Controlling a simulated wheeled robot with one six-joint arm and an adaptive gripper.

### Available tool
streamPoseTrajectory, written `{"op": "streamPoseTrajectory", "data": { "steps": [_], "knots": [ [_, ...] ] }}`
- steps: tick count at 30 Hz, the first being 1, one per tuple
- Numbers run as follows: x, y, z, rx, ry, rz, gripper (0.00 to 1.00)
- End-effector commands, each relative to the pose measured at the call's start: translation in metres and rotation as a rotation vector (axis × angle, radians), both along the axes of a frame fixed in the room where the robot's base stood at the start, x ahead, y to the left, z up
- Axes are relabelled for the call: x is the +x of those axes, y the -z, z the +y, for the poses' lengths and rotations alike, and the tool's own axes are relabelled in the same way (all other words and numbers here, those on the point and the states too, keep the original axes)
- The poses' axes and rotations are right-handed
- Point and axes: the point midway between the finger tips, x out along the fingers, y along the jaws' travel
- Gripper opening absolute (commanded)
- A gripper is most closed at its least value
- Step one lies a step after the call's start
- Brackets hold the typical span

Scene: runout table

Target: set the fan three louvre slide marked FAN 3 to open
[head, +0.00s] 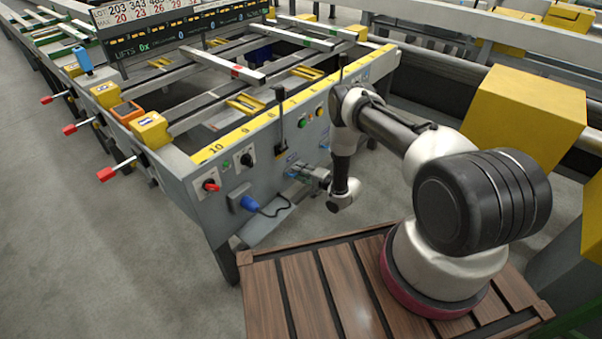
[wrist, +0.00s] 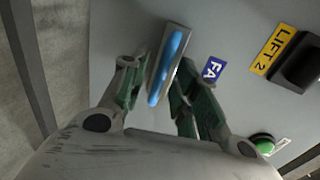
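In the wrist view, a slim grey slide housing with a long blue strip (wrist: 168,66) is on the grey panel, tilted in the picture. A blue label beside it (wrist: 213,69) reads "FA"; the rest of its text is hidden behind my right finger. My gripper (wrist: 160,85) is open, with one green-padded finger on each side of the slide. I see gaps between the fingers and the strip; contact cannot be told. In the head view, my gripper (head: 293,172) is at the front panel and covers most of the slide.
A yellow LIFT 2 label (wrist: 274,49), a black switch (wrist: 299,62) and a green button (wrist: 263,142) are to the right of the slide. In the head view, a blue plug (head: 249,204) with a cable and a red knob (head: 211,185) are left of my gripper.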

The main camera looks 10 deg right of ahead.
Motion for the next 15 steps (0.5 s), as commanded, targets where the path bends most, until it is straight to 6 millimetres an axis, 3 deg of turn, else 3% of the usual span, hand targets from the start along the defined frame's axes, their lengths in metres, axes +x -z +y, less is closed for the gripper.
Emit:
{"op": "streamPoseTrajectory", "data": {
  "steps": [1,4,11,15],
  "knots": [
    [0.000,0.000,0.000,0.000,0.000,0.000,0.17],
    [0.000,0.000,0.000,0.000,0.000,0.000,0.00],
    [-0.001,0.000,0.000,-0.001,0.000,0.001,0.00],
    [-0.014,0.001,-0.012,-0.002,0.002,0.005,0.00]
  ]
}}
